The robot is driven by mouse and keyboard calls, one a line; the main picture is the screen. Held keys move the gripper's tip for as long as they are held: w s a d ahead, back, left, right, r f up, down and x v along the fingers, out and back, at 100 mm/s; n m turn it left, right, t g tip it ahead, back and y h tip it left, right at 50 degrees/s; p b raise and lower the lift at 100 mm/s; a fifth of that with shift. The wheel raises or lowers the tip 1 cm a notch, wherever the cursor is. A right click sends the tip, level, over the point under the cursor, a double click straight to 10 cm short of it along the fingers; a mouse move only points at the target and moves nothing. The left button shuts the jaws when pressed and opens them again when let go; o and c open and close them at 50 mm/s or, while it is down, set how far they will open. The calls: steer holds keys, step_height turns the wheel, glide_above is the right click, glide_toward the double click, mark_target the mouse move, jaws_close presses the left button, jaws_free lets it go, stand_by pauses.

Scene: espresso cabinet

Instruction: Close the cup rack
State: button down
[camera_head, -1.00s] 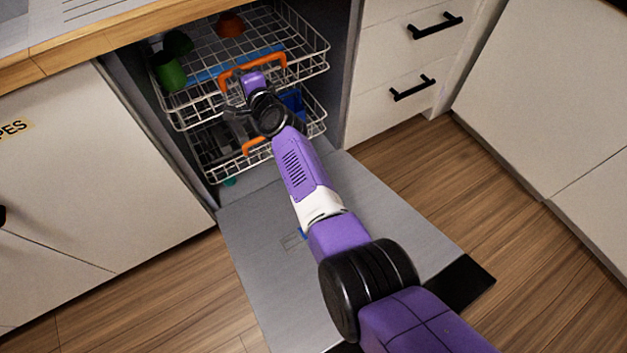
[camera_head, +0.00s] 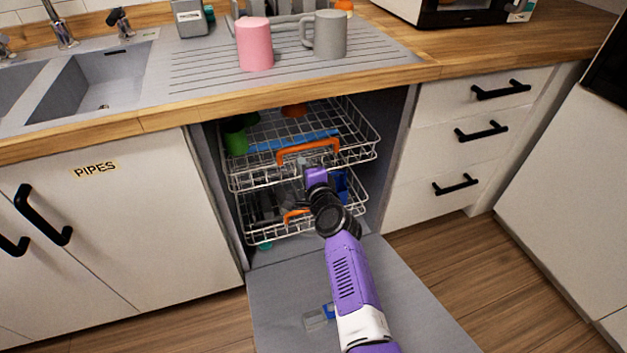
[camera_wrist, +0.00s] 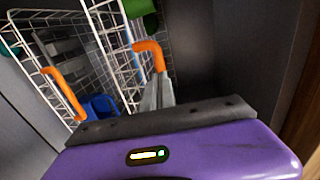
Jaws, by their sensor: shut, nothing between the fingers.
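The cup rack is the upper white wire rack (camera_head: 262,178) of the open dishwasher, with an orange handle (camera_head: 308,148) along its front. It holds a green cup (camera_head: 236,141) and an orange-red item (camera_head: 294,110). My gripper (camera_head: 304,163) is at the front of this rack, just below the handle. In the wrist view my gripper's fingers (camera_wrist: 156,92) are shut with nothing between them, their tips close to the orange handle (camera_wrist: 149,50). I cannot tell whether they touch it. My wrist and arm hide part of the lower rack.
The lower rack (camera_head: 262,233) has an orange handle and a blue item (camera_head: 340,180). The dishwasher door (camera_head: 275,300) lies open below, with a small item (camera_head: 318,318) on it. A pink cup (camera_head: 255,45) and grey mug (camera_head: 328,35) stand on the counter above. Drawers (camera_head: 455,140) are right.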

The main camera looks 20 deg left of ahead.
steer(key=p+v, duration=0.4)
steer(key=v, duration=0.4)
